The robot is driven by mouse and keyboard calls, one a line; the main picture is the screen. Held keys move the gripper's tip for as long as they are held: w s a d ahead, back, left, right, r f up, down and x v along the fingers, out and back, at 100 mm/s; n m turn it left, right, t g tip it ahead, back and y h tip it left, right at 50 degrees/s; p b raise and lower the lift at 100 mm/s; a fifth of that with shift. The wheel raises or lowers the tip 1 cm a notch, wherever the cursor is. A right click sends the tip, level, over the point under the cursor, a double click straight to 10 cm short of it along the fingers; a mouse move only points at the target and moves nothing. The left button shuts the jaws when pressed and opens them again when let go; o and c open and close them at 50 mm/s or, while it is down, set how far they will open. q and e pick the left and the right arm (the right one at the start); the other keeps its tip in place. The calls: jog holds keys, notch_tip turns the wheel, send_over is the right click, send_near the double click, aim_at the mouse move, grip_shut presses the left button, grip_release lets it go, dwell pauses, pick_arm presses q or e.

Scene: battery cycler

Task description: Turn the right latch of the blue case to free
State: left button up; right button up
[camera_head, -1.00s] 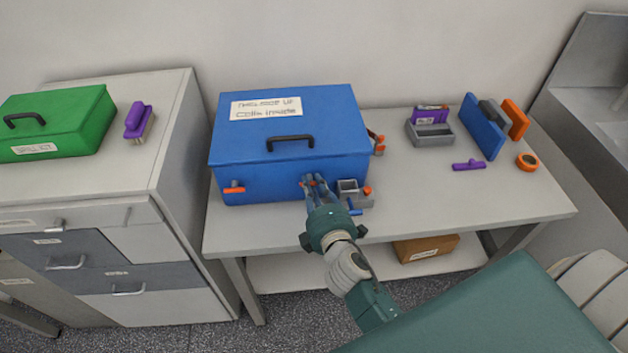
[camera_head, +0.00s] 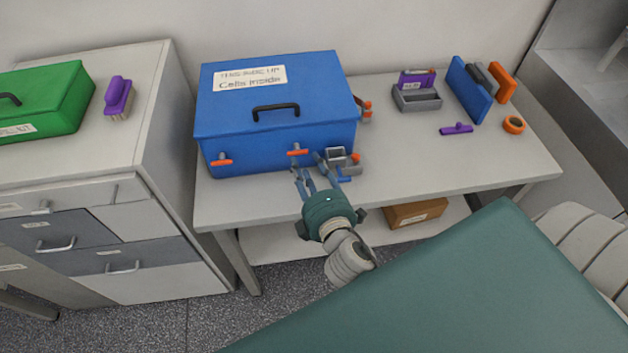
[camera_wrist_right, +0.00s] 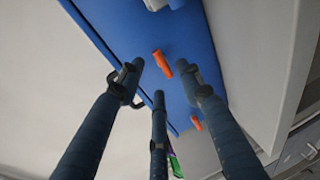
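The blue case (camera_head: 270,95) stands closed on the table. Its right latch (camera_head: 297,152) is an orange bar lying level on the front face; it also shows in the right wrist view (camera_wrist_right: 163,64). The left latch (camera_head: 222,161) also lies level, and shows farther off in the wrist view (camera_wrist_right: 197,124). My right gripper (camera_head: 309,168) is open and empty, just in front of the right latch. In the wrist view its spread fingers (camera_wrist_right: 160,82) point at the case, apart from the latch as far as I can tell. My left gripper is not in view.
A small grey box (camera_head: 345,158) and blue and orange parts sit right beside my right gripper. A grey tray (camera_head: 417,104), a purple tool (camera_head: 456,128) and an orange ring (camera_head: 513,125) lie farther right. The table's front right is clear.

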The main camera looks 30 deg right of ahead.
jog(key=v, duration=0.6)
jog(key=shift+s, duration=0.3)
jog(key=shift+r, duration=0.15)
